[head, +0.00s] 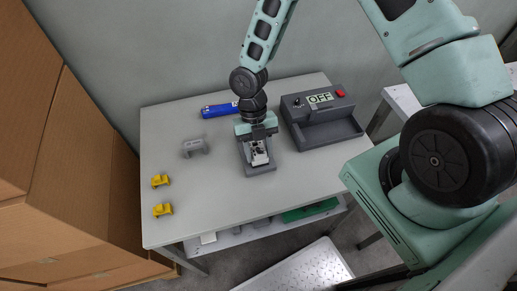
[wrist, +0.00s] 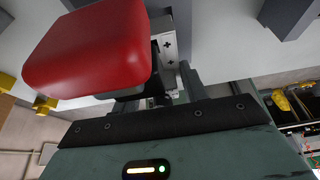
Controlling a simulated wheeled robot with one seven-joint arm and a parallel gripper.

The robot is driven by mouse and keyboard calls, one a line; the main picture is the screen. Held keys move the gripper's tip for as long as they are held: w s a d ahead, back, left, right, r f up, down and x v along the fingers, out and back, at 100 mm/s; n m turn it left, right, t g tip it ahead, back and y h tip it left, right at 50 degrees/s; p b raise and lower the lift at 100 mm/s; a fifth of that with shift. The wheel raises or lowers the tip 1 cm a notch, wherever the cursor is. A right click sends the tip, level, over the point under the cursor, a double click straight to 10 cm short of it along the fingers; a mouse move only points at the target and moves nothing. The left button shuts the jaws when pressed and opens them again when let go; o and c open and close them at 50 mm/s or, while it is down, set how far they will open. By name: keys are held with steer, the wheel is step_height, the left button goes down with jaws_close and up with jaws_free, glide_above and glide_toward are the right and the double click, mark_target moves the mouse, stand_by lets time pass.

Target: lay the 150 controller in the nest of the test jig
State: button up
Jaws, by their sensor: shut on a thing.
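The controller (head: 260,153), a small pale part with black detail, is at my gripper (head: 257,138) over a dark grey base (head: 262,172). I cannot tell whether it rests on the base or is a little above it. In the wrist view its pale face with plus-shaped marks (wrist: 168,45) shows between the fingers. My gripper is shut on it. A large red block (wrist: 90,50) hides much of the fingers there; I cannot tell what it belongs to. The test jig appears to be the dark grey box (head: 309,113) with an OFF display and an open recess (head: 332,133), right of my gripper.
A blue part (head: 219,110) lies behind left of my gripper. A grey bracket (head: 195,147) and two yellow parts (head: 161,181) (head: 164,210) stand on the left. The table's (head: 230,205) front is clear. Cardboard boxes (head: 60,150) stand beyond its left edge.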

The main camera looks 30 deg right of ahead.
steer(key=shift+f+b, duration=0.55)
steer(key=shift+f, duration=0.35)
stand_by(0.3)
steer(key=o, duration=1.1)
steer(key=shift+r, duration=0.1)
steer(key=b+v, duration=0.1)
steer(key=v, duration=1.6)
steer(key=shift+d+r, duration=0.1)
steer(key=s+a+r+m+t, duration=0.1)
steer(key=s+a+r+m, duration=0.1)
steer(key=s+m, duration=0.5)
steer(key=s+a+r+m+t, duration=0.2)
steer(key=s+r+m, duration=0.3)
steer(key=m, duration=0.5)
steer(key=s+a+r+m+t, duration=0.1)
steer(key=s+a+r+m, duration=0.2)
steer(key=s+m, duration=0.5)
steer(key=shift+s+a+r+m, duration=0.35)
steer(key=shift+r+m, duration=0.25)
steer(key=shift+r, duration=0.05)
